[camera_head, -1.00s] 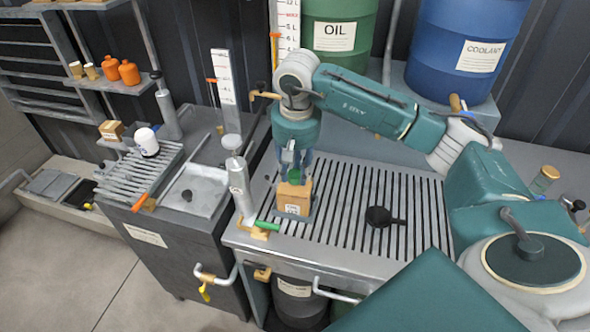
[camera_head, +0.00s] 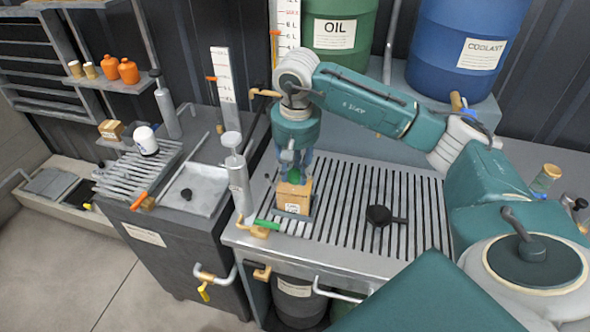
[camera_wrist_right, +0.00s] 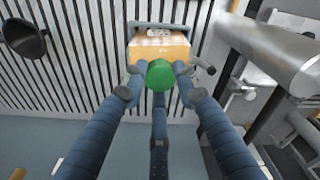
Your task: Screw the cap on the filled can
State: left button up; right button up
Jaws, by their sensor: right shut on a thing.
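The can (camera_head: 294,197) is a tan box-shaped container with a white label, standing upright on the slatted grate near its left front. It also shows in the right wrist view (camera_wrist_right: 160,48). The green cap (camera_head: 293,176) is at the can's top; in the right wrist view the cap (camera_wrist_right: 160,74) sits between my fingertips. My right gripper (camera_head: 292,168) points down over the can and is shut on the cap. I cannot tell whether the cap is seated on the can's neck. My left gripper is not in view.
A black funnel (camera_head: 380,216) lies on the grate (camera_head: 345,200) to the right of the can. A grey cylinder (camera_head: 238,180) stands close on the left. The oil drum (camera_head: 338,30) and coolant drum (camera_head: 465,45) stand behind. The grate's middle is mostly clear.

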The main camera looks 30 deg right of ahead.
jog(key=m, duration=0.4)
jog(key=shift+m, duration=0.3)
jog(key=m, duration=0.4)
jog(key=shift+m+g+h, duration=0.3)
jog(key=shift+m, duration=0.3)
jog(key=m, duration=0.4)
jog(key=shift+w, duration=0.1)
